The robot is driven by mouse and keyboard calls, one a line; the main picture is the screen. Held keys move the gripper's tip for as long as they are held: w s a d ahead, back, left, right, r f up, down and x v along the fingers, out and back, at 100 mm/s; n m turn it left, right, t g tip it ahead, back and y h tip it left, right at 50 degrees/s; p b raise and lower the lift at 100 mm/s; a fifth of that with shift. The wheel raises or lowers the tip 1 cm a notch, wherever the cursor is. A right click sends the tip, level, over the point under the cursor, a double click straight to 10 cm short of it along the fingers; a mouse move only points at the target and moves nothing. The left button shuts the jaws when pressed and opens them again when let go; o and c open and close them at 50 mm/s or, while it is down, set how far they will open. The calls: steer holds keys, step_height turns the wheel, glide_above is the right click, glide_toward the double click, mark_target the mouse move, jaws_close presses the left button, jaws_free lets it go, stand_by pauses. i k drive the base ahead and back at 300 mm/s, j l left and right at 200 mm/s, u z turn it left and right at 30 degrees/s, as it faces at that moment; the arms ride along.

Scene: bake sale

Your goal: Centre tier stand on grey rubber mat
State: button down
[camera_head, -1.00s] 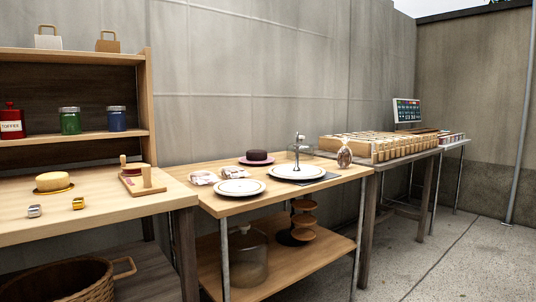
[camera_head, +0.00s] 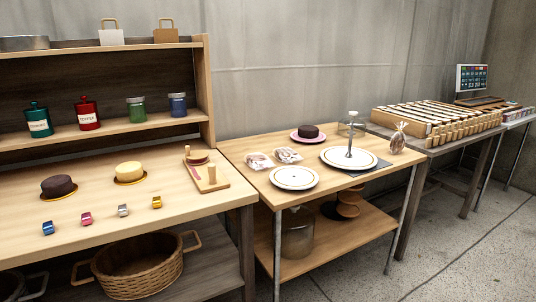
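What looks like the tier stand (camera_head: 335,163) is a wide white plate with a dark rim line and an upright metal rod at its middle. It stands upright on the light wooden table in the middle of the head view. The dark grey mat (camera_head: 376,167) lies under it and shows only at the plate's right and front right edge. Most of the mat is hidden, so I cannot tell how well the stand is centred. My gripper is not in view.
A second white plate (camera_head: 295,179) is at the front left of the table. A wooden tiered stand (camera_head: 348,204) is on the lower shelf.

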mark_target(350, 157)
steer(key=i+l+u, duration=0.35)
steer(key=l+u, duration=0.15)
steer(key=i+l+u, duration=0.1)
steer(key=l+u, duration=0.2)
steer(key=l, duration=0.15)
